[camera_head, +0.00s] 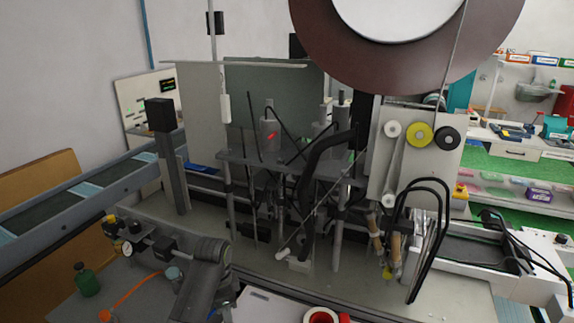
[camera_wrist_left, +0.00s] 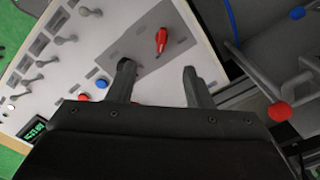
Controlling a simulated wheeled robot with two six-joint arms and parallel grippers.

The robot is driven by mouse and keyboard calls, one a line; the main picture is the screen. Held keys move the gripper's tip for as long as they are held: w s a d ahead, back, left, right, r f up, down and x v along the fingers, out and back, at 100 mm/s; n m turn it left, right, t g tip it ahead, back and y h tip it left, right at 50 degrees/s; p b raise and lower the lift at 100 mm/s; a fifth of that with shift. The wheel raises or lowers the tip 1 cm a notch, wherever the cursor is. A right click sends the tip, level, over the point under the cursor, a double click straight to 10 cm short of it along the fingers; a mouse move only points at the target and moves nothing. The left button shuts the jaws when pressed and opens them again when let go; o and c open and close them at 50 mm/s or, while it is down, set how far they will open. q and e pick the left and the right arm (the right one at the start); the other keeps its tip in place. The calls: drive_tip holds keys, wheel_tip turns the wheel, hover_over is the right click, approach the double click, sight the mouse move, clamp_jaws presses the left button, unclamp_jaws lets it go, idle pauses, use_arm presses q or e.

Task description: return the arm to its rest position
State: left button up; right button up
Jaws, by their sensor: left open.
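My left gripper (camera_wrist_left: 158,72) shows in the left wrist view with its two dark fingers spread apart. Nothing is between the fingers. They are over a pale control panel (camera_wrist_left: 88,62), whose grey patch and red, pen-like object (camera_wrist_left: 161,41) lie beyond the fingertips. I cannot tell whether the fingers touch the panel. In the head view I cannot make out the left gripper, and the right gripper is in neither view.
The panel has grey levers and a green display (camera_wrist_left: 34,130). Grey machinery with a red knob (camera_wrist_left: 279,112) stands at its right. The head view shows a crowded machine under a large brown reel (camera_head: 318,45), a conveyor (camera_head: 80,197) at left, and a green bottle (camera_head: 87,280).

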use_arm(q)
drive_tip(key=s+a+f+n+t, duration=0.1)
drive_tip(key=s+a+f+n, duration=0.3)
drive_tip(key=s, duration=0.5)
drive_tip(key=s+a+f+n+t, duration=0.1)
drive_tip(key=s+a+f+n, duration=0.25)
drive_tip(key=s, duration=0.55)
drive_tip(key=s+a+r+n+t+y, duration=0.1)
drive_tip(key=s+a+r+n, duration=0.15)
drive_tip(key=s, duration=0.65)
drive_tip(key=s+a+r+n+t+y, duration=0.1)
drive_tip(key=s+a+r+n, duration=0.2)
drive_tip(key=s, duration=0.6)
wheel_tip(320, 180, down, 30)
drive_tip(key=g+b, duration=0.2)
drive_tip(key=b, duration=0.3)
drive_tip(key=s+f+g+h+b, duration=0.1)
drive_tip(key=s+f+b, duration=0.2)
drive_tip(key=s+f, duration=1.1)
wheel_tip(320, 180, down, 4)
drive_tip(key=shift+s+d+f, duration=0.1)
drive_tip(key=shift+s+d, duration=0.2)
drive_tip(key=shift+s, duration=0.1)
